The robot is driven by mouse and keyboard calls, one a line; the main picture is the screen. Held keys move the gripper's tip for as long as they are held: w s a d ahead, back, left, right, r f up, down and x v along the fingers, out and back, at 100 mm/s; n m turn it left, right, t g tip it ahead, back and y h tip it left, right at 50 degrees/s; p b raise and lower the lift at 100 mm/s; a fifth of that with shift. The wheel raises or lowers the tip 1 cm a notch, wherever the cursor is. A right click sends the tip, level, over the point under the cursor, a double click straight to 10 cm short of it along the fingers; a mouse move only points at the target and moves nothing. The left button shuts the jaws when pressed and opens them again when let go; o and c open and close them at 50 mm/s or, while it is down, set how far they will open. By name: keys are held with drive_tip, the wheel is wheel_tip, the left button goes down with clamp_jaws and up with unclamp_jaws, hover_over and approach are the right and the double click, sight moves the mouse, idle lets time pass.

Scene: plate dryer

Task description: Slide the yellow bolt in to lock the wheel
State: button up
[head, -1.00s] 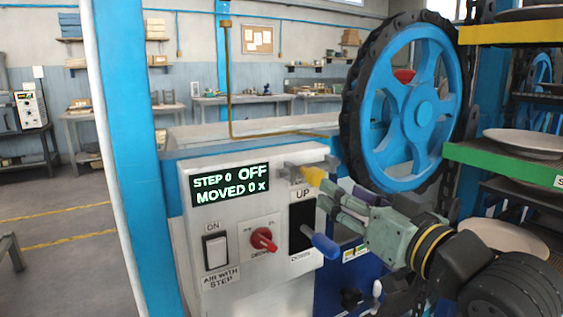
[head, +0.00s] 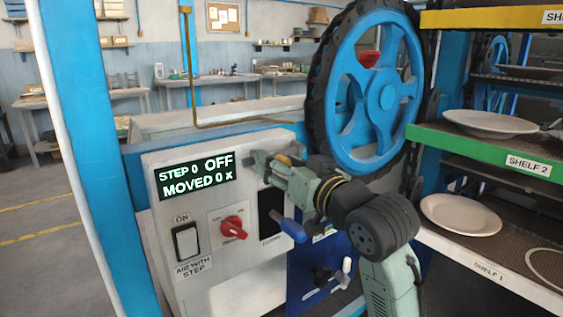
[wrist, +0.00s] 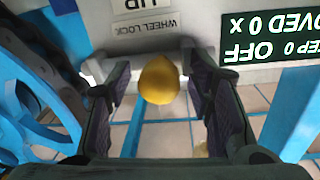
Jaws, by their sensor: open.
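The yellow bolt (head: 284,159) is at the top right of the grey control panel, beside the wheel; in the head view my gripper partly hides it. In the wrist view its round yellow knob (wrist: 159,80) sits between my two fingers, with a visible gap on each side. My gripper (wrist: 160,95) is open around the knob; it also shows in the head view (head: 268,168) in front of the panel. The large blue wheel (head: 389,96) with a dark rim stands right of the bolt. The wrist view shows a "WHEEL LOCK" label (wrist: 145,31) near the knob.
Shelves with plates (head: 461,214) stand to the right.

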drive_tip(key=shift+c, duration=0.2)
clamp_jaws()
idle(0.4)
